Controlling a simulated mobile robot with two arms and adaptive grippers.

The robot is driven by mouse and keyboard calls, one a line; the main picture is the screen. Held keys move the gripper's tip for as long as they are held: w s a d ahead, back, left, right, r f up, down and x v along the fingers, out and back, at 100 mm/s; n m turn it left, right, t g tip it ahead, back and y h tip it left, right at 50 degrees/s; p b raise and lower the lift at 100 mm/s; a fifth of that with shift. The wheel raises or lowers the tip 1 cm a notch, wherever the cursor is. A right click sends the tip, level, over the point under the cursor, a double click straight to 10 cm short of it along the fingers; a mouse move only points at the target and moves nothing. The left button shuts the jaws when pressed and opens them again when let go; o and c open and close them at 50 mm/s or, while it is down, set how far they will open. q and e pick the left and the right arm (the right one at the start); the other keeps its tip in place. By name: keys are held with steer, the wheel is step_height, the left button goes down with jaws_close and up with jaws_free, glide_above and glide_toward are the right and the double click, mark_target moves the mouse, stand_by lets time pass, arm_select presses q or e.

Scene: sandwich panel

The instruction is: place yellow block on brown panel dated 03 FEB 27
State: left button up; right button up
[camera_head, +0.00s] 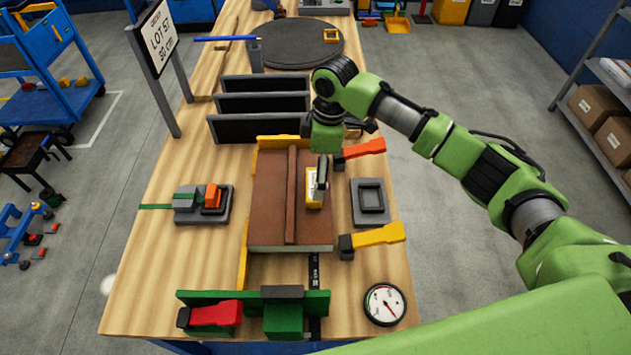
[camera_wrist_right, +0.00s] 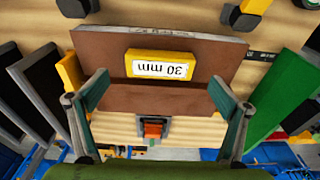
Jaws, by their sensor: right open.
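The brown panel (camera_head: 268,200) lies flat on the workbench, with a raised brown strip (camera_head: 291,195) along it. No date can be read on it. The yellow block (camera_head: 314,202) rests on the panel to the right of the strip. In the right wrist view the yellow block (camera_wrist_right: 160,58) shows a white label reading "30 mm", upside down, on the brown panel (camera_wrist_right: 210,60). My right gripper (camera_head: 321,178) is right at the block and partly covers it. In the wrist view its fingers (camera_wrist_right: 158,94) stand wide apart with nothing between their tips. My left gripper is out of view.
Yellow guides edge the panel. Clamps with red (camera_head: 365,148) and yellow (camera_head: 378,236) handles stand to its right, near a grey square tray (camera_head: 370,202). A dial gauge (camera_head: 384,304) and green fixture (camera_head: 284,318) are in front; black upright slats (camera_head: 262,103) are behind.

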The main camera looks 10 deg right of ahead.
step_height(320, 180, up, 7)
steer(key=b, duration=0.1)
steer(key=shift+d+r, duration=0.2)
steer(key=shift+d, duration=0.2)
steer(key=shift+s+f, duration=0.1)
steer(key=shift+s, duration=0.05)
